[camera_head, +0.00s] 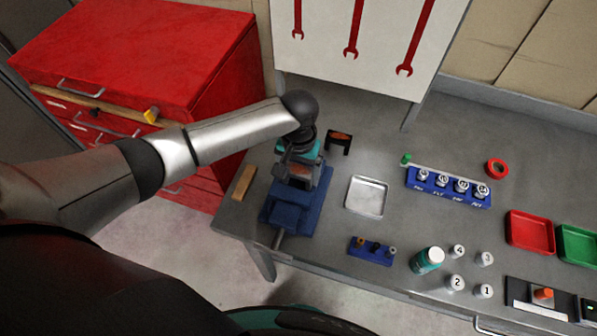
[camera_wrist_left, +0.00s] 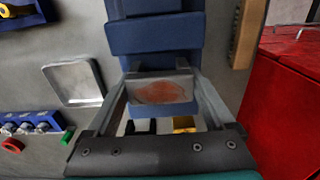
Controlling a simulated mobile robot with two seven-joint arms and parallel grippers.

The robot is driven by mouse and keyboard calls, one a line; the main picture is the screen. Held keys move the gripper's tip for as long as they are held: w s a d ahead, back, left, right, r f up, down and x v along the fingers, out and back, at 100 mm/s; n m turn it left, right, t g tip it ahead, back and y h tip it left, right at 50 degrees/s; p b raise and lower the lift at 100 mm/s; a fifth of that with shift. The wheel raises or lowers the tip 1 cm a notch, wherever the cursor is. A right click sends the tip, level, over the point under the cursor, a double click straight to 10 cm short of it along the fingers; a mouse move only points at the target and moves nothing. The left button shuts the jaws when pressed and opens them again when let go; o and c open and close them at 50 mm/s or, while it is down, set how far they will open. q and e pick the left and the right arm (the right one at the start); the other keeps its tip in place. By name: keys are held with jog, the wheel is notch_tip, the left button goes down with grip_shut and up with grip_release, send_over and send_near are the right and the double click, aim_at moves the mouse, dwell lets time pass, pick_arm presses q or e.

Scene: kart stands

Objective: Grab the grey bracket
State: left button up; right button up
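The grey bracket (camera_wrist_left: 160,90), a block with a rusty reddish patch, sits at the blue vise (camera_wrist_left: 155,35) in the left wrist view. The vise also shows at the left end of the bench in the head view (camera_head: 292,205). My left gripper (camera_wrist_left: 158,78) is over the vise, its two fingers spread wide on either side of the bracket. I cannot tell whether the fingers touch it. In the head view my left gripper (camera_head: 301,165) and wrist hide most of the bracket. My right gripper is not in view.
A dark stand with an orange patch (camera_head: 338,140) is just behind the vise. A wooden block (camera_head: 243,183) lies to its left and a metal tray (camera_head: 367,196) to its right. A blue socket rack (camera_head: 448,187), small blue holder (camera_head: 371,251) and bottle (camera_head: 427,260) stand further right.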

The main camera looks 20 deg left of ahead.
pick_arm(q)
jog(key=c, duration=1)
jog(key=shift+w, duration=0.1)
grip_shut()
jog(key=shift+r, duration=0.2)
